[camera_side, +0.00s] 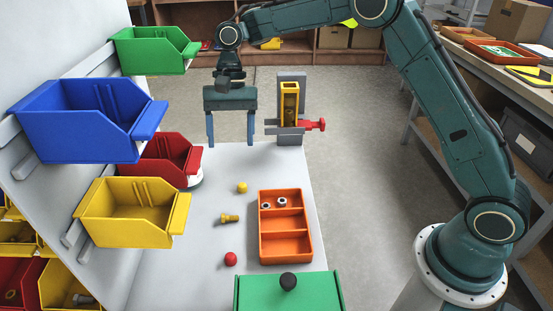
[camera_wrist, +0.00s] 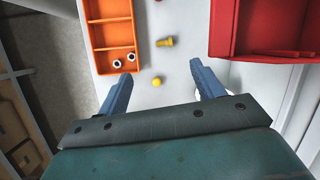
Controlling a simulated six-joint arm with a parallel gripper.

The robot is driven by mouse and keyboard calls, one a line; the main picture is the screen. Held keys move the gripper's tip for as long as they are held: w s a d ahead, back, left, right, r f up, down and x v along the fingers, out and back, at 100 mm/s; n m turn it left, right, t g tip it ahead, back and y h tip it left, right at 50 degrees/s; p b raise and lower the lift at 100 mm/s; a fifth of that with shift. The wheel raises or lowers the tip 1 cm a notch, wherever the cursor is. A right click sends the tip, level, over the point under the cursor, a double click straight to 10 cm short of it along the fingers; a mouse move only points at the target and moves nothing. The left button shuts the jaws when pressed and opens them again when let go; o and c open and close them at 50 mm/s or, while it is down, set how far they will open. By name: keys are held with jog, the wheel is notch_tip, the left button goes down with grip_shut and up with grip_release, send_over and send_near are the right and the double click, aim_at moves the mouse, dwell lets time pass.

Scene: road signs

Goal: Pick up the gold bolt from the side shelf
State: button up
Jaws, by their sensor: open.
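The gold bolt (camera_side: 230,218) lies on its side on the white tabletop (camera_side: 200,262), left of the orange tray. It also shows in the wrist view (camera_wrist: 165,42), beyond the fingertips. My gripper (camera_side: 231,143) has two blue fingers pointing down, spread apart with nothing between them. It is raised at the far end of the table, behind the bolt. In the wrist view the fingers (camera_wrist: 162,71) stand wide apart, with a small yellow round piece (camera_wrist: 157,81) seen between them. That piece (camera_side: 241,187) sits on the table beyond the bolt.
The orange tray (camera_side: 308,222) holds two small nuts. A red ball (camera_side: 231,259) and a green box (camera_side: 258,291) are nearer. Red (camera_side: 181,150), yellow (camera_side: 128,222), blue (camera_side: 78,140) and green (camera_side: 150,55) bins line the left. A grey vise (camera_side: 291,135) stands right of my gripper.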

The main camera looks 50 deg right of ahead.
notch_tip(320, 180, down, 7)
jog(key=w+a+g, duration=0.1)
jog(key=w, duration=0.1)
jog(key=shift+w+m, duration=0.2)
jog(key=shift+m, duration=0.2)
jog(key=shift+a+f, duration=0.15)
jog(key=shift+f, duration=0.05)
send_over(230, 217)
jog(key=w+d, duration=0.2)
jog(key=shift+a+f, duration=0.15)
jog(key=shift+f, duration=3.7)
jog(key=shift+x, duration=2.6)
jog(key=c, duration=1.1)
